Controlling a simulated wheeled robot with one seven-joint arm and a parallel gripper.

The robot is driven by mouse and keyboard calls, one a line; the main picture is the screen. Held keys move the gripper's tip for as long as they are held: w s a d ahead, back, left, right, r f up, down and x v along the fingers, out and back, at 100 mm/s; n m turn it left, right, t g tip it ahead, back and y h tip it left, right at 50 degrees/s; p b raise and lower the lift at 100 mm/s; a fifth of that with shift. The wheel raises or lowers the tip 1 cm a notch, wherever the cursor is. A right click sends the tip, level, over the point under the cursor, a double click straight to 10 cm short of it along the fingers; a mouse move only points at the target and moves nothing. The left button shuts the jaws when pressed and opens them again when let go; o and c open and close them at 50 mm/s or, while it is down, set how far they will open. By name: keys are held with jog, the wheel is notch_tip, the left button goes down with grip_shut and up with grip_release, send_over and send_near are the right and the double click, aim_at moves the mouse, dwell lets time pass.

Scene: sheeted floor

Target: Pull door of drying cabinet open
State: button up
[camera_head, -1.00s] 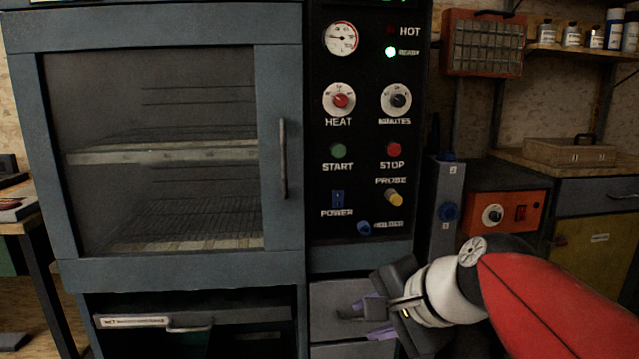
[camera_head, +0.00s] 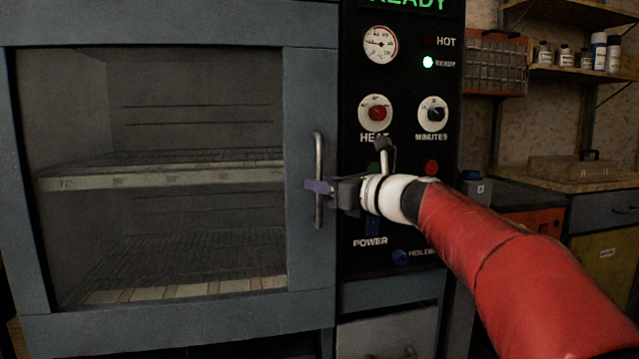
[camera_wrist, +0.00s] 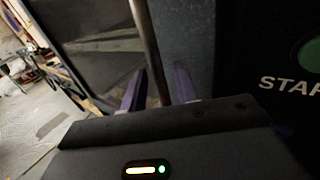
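The drying cabinet's door (camera_head: 303,262) has a blue-grey frame and a large glass pane. It looks shut in the head view. Its upright metal handle (camera_head: 318,152) runs along the door's right edge. My gripper (camera_head: 320,186) is at the handle's middle, reaching in from the right with its purple fingers at the bar. In the wrist view, the handle (camera_wrist: 147,38) passes between the two purple fingers of my gripper (camera_wrist: 160,88). There is a visible gap on each side of the bar, so the fingers are open around it.
The black control panel (camera_head: 395,90) with knobs and a green ready light is right of the door, partly behind my arm. A drawer (camera_head: 390,335) is below it. A bench with a wooden case (camera_head: 575,168) stands at the right. Open floor (camera_wrist: 30,120) shows at the wrist view's left.

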jog(key=shift+w+a, duration=0.45)
jog(key=shift+a, duration=0.05)
grip_shut()
jog(key=shift+s, duration=0.1)
